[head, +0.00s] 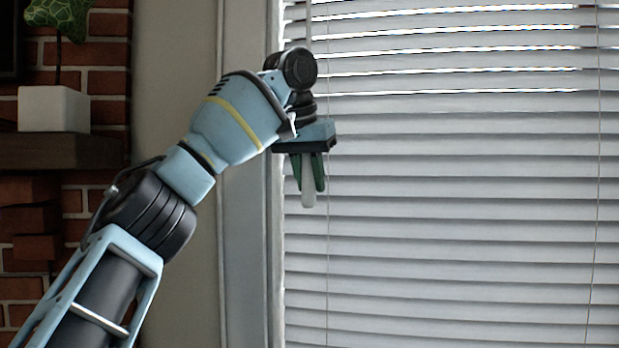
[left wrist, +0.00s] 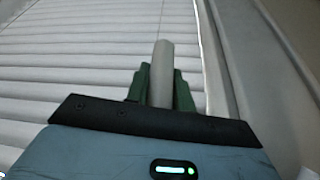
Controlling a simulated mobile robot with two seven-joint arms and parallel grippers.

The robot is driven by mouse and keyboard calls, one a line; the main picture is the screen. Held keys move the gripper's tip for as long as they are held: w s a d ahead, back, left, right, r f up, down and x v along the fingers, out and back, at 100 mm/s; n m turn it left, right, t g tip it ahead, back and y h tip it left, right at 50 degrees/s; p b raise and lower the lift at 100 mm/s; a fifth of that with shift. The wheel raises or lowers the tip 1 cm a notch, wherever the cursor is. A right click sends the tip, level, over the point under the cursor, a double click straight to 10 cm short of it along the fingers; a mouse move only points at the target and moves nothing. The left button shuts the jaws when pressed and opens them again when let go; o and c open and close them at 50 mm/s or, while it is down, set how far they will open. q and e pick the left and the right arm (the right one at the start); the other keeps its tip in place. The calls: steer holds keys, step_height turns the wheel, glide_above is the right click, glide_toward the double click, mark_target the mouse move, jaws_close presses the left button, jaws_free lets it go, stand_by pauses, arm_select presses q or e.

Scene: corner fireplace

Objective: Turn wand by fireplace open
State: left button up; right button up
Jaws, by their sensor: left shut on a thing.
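The wand (head: 308,192) is a pale, slim rod hanging in front of the white window blinds (head: 450,200), near their left edge. My left gripper (head: 311,181) has its green fingers on either side of the wand and is shut on it. The wand's lower end sticks out a little below the fingertips, and the gripper hides part of its upper length. In the left wrist view the wand (left wrist: 163,75) stands between the two green fingers (left wrist: 160,88). The slats look mostly closed, with bright gaps between the upper ones. My right gripper is not in view.
The window frame (head: 245,250) runs upright just left of the blinds, behind my left arm. A brick fireplace wall (head: 30,230) with a dark mantel (head: 55,150) and a white planter (head: 53,108) is at the left. Thin cords hang in front of the slats.

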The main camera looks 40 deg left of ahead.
arm_select(q)
steer(key=m+h, duration=0.1)
steer(key=m, duration=0.2)
steer(key=m+h, duration=0.1)
steer(key=m, duration=0.2)
steer(key=shift+d+h, duration=0.1)
steer(key=shift+h, duration=0.2)
steer(key=m+h, duration=0.1)
steer(key=m, duration=0.2)
steer(key=m+g+h, duration=0.1)
steer(key=m, duration=0.2)
steer(key=shift+s+d, duration=0.1)
stand_by(0.3)
steer(key=o, duration=1)
